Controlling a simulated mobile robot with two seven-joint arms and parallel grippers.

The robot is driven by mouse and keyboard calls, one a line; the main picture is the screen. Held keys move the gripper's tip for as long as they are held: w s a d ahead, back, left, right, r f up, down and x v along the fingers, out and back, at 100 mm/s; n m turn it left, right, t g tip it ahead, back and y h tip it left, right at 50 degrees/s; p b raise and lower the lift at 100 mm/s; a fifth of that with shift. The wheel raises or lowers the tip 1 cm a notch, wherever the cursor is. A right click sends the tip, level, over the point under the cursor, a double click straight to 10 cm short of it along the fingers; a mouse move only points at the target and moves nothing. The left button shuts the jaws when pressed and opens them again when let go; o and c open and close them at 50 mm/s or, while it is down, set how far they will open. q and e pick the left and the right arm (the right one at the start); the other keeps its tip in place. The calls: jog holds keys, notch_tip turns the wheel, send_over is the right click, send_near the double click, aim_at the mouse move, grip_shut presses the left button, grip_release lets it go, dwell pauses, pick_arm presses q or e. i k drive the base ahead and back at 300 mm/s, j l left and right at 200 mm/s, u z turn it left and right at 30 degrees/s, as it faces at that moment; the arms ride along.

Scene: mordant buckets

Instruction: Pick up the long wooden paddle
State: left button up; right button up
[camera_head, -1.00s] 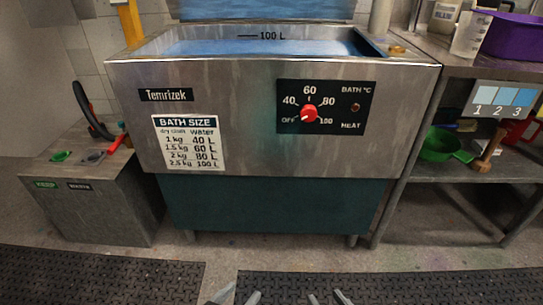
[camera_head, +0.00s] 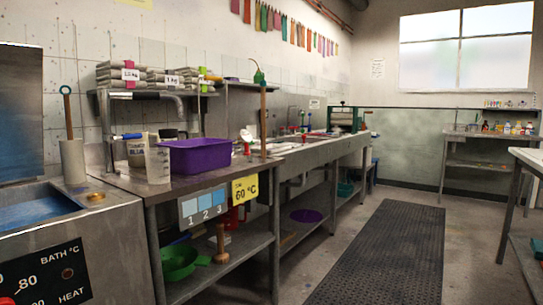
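I cannot surely make out the long wooden paddle. A long thin upright wooden shaft (camera_head: 263,122) stands at the front edge of the grey counter, with something green at its top; its lower end is hard to tell. A shorter stick with a ring top (camera_head: 67,112) stands in a pale cylinder (camera_head: 73,162) at the bath's back corner. A short wooden mallet-like piece (camera_head: 221,243) stands on the lower shelf. Neither of my grippers shows in this view.
The steel bath (camera_head: 110,225) fills the lower left. The counter (camera_head: 130,184) holds a purple bin (camera_head: 196,158) and a labelled jug (camera_head: 148,160). A green bowl (camera_head: 178,262) sits on the shelf below. A dark mat (camera_head: 385,255) lies on open floor to the right.

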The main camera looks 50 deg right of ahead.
aim_at(263, 84)
jog(key=z, duration=1.45)
